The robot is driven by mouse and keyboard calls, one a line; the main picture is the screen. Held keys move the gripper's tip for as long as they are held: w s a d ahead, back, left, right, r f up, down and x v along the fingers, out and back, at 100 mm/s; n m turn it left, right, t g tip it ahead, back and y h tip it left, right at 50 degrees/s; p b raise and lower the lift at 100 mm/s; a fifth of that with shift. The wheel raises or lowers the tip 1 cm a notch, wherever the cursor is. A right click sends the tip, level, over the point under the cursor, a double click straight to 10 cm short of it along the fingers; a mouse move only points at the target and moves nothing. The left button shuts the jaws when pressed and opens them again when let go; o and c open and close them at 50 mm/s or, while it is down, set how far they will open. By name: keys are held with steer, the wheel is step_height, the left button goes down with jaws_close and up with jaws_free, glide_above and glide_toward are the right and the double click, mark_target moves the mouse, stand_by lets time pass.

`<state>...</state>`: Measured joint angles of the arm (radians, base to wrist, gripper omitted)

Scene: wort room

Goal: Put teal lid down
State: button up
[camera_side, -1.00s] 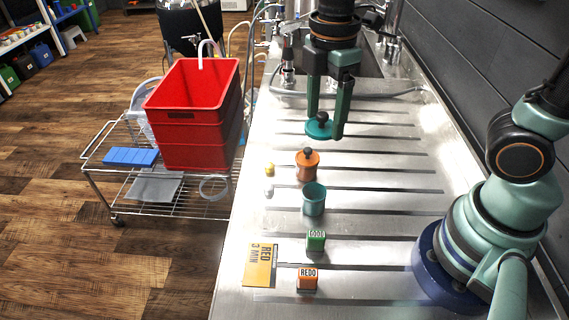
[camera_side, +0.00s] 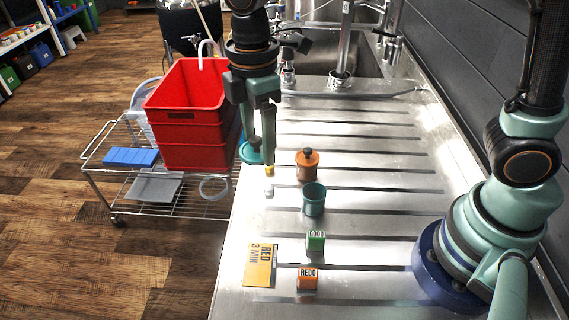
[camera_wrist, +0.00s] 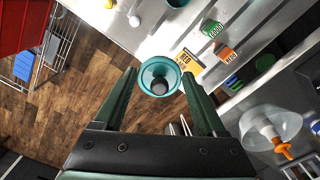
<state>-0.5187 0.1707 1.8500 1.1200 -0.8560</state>
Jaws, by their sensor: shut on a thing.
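My gripper (camera_side: 257,148) is shut on the teal lid (camera_side: 247,154), which hangs in the air at the left edge of the steel counter. In the wrist view the lid (camera_wrist: 149,70) and its black knob sit between my fingertips (camera_wrist: 160,78). The side view hides part of the lid behind a finger. An open teal cup (camera_side: 314,203) stands on the counter, right of and nearer than the lid. Its rim shows at the top of the wrist view (camera_wrist: 177,2).
An orange jar (camera_side: 307,171) with a black knob stands behind the cup. A green block (camera_side: 316,241), an orange REDO block (camera_side: 307,280) and an orange card (camera_side: 260,265) lie nearer. A red crate (camera_side: 190,122) stands left on a wire cart.

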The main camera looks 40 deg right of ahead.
mark_target(265, 219)
step_height(265, 219, down, 19)
steer(key=shift+r, duration=0.2)
stand_by(0.4)
steer(key=o, duration=1.3)
steer(key=shift+f, duration=0.1)
steer(key=shift+c, duration=0.2)
step_height(265, 219, up, 12)
steer(key=s+d+r+m+t, duration=0.2)
steer(key=d+r+m, duration=0.4)
steer(key=d+m, duration=0.2)
steer(key=s+d+r+m+t, duration=0.3)
steer(key=d+r+m, duration=0.3)
steer(key=d, duration=0.5)
steer(key=shift+s+d+r+m+t, duration=0.2)
steer(key=shift+r+m+t, duration=0.15)
steer(key=shift+m, duration=0.55)
